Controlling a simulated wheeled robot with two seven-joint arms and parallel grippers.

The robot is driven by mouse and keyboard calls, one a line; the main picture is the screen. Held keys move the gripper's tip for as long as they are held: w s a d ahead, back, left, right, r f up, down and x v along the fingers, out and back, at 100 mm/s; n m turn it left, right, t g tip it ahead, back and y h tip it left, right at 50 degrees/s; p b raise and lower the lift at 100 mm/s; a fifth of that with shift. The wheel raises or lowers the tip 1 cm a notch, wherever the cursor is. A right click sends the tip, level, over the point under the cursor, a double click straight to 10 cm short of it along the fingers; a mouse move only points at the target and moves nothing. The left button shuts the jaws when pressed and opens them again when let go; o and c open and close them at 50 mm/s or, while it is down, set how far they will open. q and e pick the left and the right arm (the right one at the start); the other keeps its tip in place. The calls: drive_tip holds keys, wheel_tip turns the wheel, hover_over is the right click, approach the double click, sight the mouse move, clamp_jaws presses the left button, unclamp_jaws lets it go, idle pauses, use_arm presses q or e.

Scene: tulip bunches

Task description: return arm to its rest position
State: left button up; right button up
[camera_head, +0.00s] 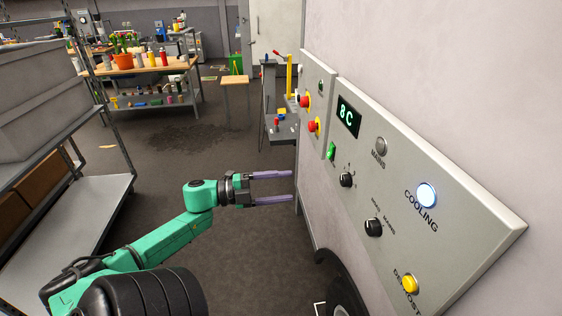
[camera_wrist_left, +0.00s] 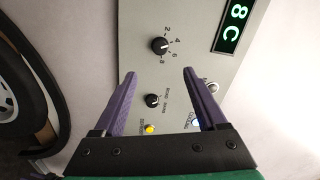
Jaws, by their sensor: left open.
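My left gripper (camera_head: 290,187) has two purple fingers spread apart, with nothing between them. In the head view it reaches in from the left on a green arm, level, pointing right toward the wall. The grey control panel (camera_head: 455,240) is on the wall to its right, and the fingers appear apart from it. In the left wrist view the gripper (camera_wrist_left: 160,80) faces the panel (camera_wrist_left: 190,20), whose numbered knob (camera_wrist_left: 160,46) and lower knob (camera_wrist_left: 152,100) show between and beyond the fingers. My right gripper does not show.
The panel has a green 8C display (camera_head: 348,115), a lit COOLING button (camera_head: 427,195) and a yellow DEFROST button (camera_head: 410,284). A metal shelf (camera_head: 75,220) stands at left. A workbench (camera_head: 140,70) is at the back. The floor between is open. A black round object (camera_head: 345,290) is below the panel.

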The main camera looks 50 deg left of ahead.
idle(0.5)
use_arm(q)
drive_tip(key=s+a+f+n+y, duration=0.1)
drive_tip(key=a+f+n+y, duration=0.45)
drive_tip(key=f, duration=0.45)
drive_tip(key=s+a+f+n+y, duration=0.2)
drive_tip(key=a+f+n+y, duration=0.3)
drive_tip(key=f, duration=0.5)
drive_tip(key=s+d+f+n+g+y, duration=0.1)
drive_tip(key=s+f+n+g, duration=0.15)
drive_tip(key=f, duration=0.55)
drive_tip(key=s+d+f+n+g+y, duration=0.1)
drive_tip(key=s+f+n, duration=0.25)
drive_tip(key=f, duration=0.35)
drive_tip(key=s+d+f+n+g+h, duration=0.2)
drive_tip(key=s+d+f+g, duration=0.8)
drive_tip(key=s+d+f, duration=1.1)
drive_tip(key=shift+s+d+f+n, duration=0.2)
drive_tip(key=shift+d+f+n, duration=0.1)
drive_tip(key=shift+n, duration=0.35)
